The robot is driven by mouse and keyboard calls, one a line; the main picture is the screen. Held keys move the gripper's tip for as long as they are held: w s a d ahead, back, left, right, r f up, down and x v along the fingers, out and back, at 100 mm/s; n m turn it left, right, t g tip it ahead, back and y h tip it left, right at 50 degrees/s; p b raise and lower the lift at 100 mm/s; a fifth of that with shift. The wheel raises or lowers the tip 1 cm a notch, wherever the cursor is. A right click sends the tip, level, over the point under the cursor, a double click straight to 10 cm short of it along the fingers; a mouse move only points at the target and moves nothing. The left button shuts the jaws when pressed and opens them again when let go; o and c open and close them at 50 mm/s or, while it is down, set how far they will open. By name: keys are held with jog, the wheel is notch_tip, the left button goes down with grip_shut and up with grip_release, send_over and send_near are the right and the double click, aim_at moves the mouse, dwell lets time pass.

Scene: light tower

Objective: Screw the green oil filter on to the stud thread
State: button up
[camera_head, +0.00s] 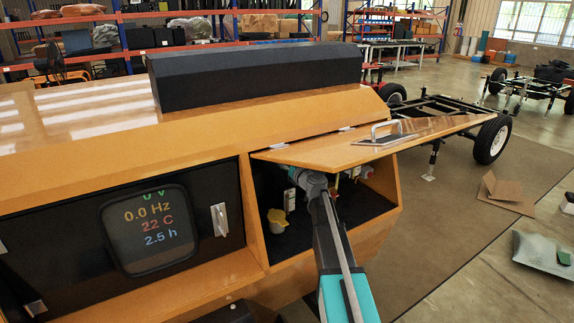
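My arm (335,245) reaches through the open side hatch of the orange light tower housing into a dark compartment (375,208). Its grey wrist (313,184) is just under the raised hatch door. My gripper is hidden behind the wrist and the door, so its fingers and anything in them cannot be seen. I cannot make out the green oil filter or the stud thread.
The hatch door (440,135) with a metal handle stands raised over the opening. A yellow part (277,220) and a white part (290,200) are inside, left of my arm. A display panel (150,230) is at left. Cardboard (507,193) lies on the floor at right.

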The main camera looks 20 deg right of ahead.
jog(key=shift+w+d+m, duration=0.1)
jog(key=shift+w+m, duration=0.1)
jog(key=shift+m, duration=2.1)
jog(key=o, duration=1.1)
jog(key=shift+f, duration=0.1)
jog(key=shift+s, duration=0.1)
jog(key=n, duration=0.2)
jog(key=shift+n, duration=1.6)
